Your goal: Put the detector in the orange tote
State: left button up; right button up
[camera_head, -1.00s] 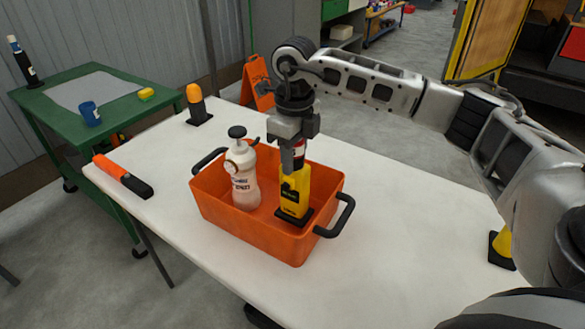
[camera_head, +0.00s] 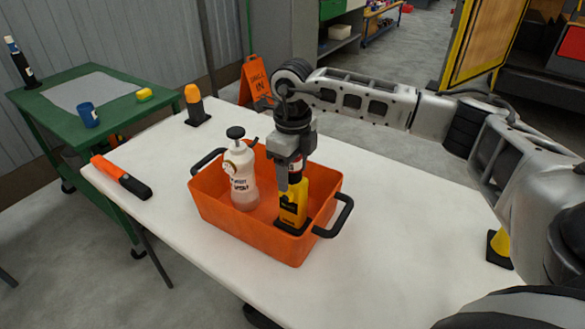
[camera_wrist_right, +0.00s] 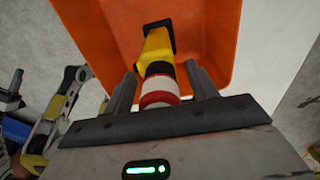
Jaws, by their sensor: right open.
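The detector (camera_head: 293,206) is yellow with a black base and a red-and-white top. It stands upright inside the orange tote (camera_head: 245,233), near its right end, and appears to rest on the floor. My right gripper (camera_head: 290,172) points down over it. In the right wrist view, its two fingers (camera_wrist_right: 162,86) are apart on either side of the detector's red-and-white top (camera_wrist_right: 158,90), with gaps visible. The detector's yellow body (camera_wrist_right: 157,48) lies beyond, against the orange tote (camera_wrist_right: 215,40). My left gripper is out of view.
A white bottle (camera_head: 241,178) with a black cap stands in the tote, left of the detector. On the white table (camera_head: 390,225) are an orange-and-black tool (camera_head: 121,177) and an orange-topped object (camera_head: 196,104). A green bench (camera_head: 60,125) stands at left.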

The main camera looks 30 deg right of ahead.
notch_tip(320, 180, up, 11)
jog(key=shift+r+b, duration=0.15)
jog(key=shift+b, duration=0.4)
jog(key=shift+r, duration=0.45)
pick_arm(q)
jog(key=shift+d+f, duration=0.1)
